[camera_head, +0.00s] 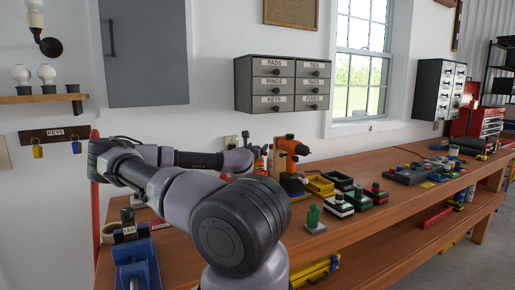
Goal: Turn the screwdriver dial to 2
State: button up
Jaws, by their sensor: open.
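An orange and black power screwdriver (290,147) stands upright in a holder on the wooden workbench, right of my arm. Its dial is too small to make out, and I cannot read any number on it. My arm rises in front of the bench, bends at the left, and its far links reach back right toward the screwdriver. The wrist end lies just left of the screwdriver. I cannot make out my gripper's fingers; they seem hidden behind my own arm.
The wooden workbench (365,222) runs along the wall. Black, red and green battery packs (338,205), a yellow bin (320,185) and a green-topped block (313,218) stand right of the screwdriver. A blue vise-like tool (137,265) is at left. A labelled drawer cabinet (283,83) hangs above.

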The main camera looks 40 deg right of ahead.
jog(key=shift+w+d, duration=0.1)
jog(key=shift+d, duration=0.1)
grip_shut()
